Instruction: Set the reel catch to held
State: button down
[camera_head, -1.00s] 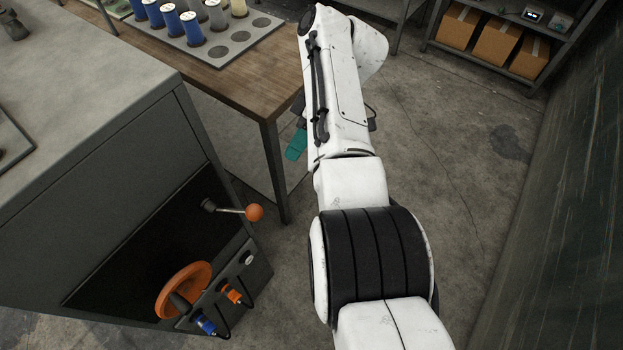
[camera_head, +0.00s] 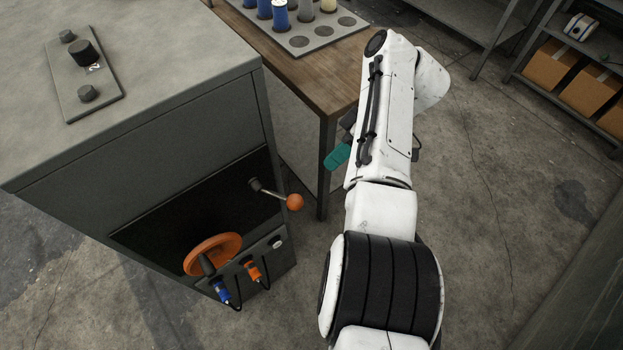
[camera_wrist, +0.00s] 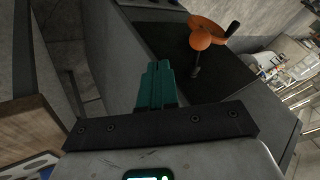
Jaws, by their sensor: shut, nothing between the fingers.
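A lever with an orange ball knob (camera_head: 294,202) sticks out from the dark recessed panel of the grey cabinet (camera_head: 190,160); no label shows that names it as the reel catch. The knob also appears in the wrist view (camera_wrist: 200,40), beyond and to the right of my fingertips. My gripper (camera_head: 337,157) has teal fingers and hangs above and right of the knob in the head view, apart from it. In the wrist view my gripper (camera_wrist: 158,72) is shut and empty.
An orange handwheel (camera_head: 212,252) and blue and orange plugs sit below the lever. A wooden table (camera_head: 300,75) with bobbins stands behind the cabinet. Shelves with boxes (camera_head: 590,88) stand at the back right. The floor right of my arm is clear.

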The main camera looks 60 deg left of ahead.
jog(key=s+d+f+p, duration=0.1)
jog(key=s+f+p, duration=0.2)
jog(key=s+p, duration=0.2)
jog(key=shift+s+f, duration=0.25)
jog(key=shift+s, duration=0.55)
jog(key=shift+s+f, duration=0.1)
